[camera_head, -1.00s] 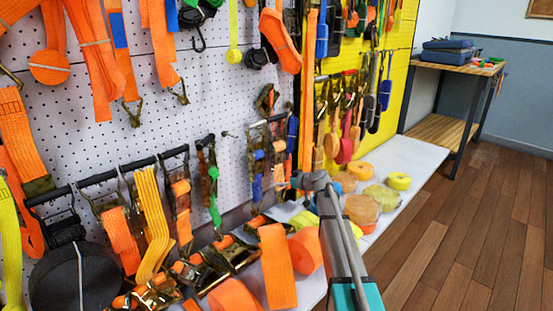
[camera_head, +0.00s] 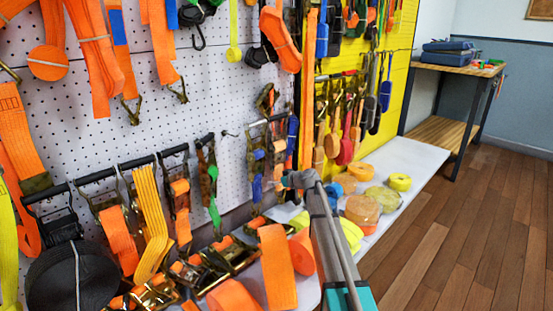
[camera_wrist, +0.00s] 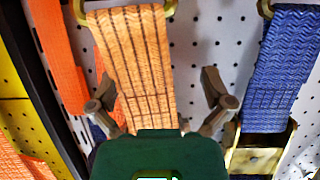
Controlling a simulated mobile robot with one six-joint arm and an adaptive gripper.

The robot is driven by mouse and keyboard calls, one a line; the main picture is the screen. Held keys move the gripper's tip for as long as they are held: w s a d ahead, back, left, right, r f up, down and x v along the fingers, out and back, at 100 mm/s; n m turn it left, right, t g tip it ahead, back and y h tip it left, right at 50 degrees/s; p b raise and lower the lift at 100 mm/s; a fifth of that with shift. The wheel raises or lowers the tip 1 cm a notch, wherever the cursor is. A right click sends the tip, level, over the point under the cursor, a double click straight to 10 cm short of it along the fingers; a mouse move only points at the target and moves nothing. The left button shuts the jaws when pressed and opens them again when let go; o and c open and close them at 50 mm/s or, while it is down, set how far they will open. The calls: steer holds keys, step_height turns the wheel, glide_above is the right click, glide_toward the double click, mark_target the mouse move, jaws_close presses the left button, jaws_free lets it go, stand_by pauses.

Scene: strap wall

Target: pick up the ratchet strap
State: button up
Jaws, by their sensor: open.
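Several ratchet straps hang on the white pegboard; which one is meant cannot be told. In the wrist view, an orange strap (camera_wrist: 138,60) hangs from a brass-coloured ring between the two fingers of my gripper (camera_wrist: 157,92). The fingers are spread wide, one on each side, with gaps to the strap. A dark green block (camera_wrist: 158,155) covers the strap's lower part. A blue strap (camera_wrist: 280,60) with a brass buckle hangs to the right. In the head view, my arm reaches to the pegboard's right part; the fingers cannot be made out there.
A white shelf (camera_head: 420,165) below the boards carries orange and yellow strap rolls. A rack with yellow and orange straps (camera_head: 150,215) and a black roll (camera_head: 70,280) stand at the left. Wooden floor (camera_head: 460,240) is clear at the right. A workbench (camera_head: 455,65) stands behind.

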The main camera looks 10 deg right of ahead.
mark_target(280, 172)
steer(key=c, duration=1.1)
steer(key=shift+r, duration=0.15)
steer(key=shift+r+p, duration=1.7)
steer(key=shift+p, duration=0.2)
steer(key=s+d, duration=1)
steer(key=s, duration=0.4)
steer(key=shift+s+d, duration=0.25)
steer(key=shift+d, duration=0.05)
steer(key=shift+f, duration=0.1)
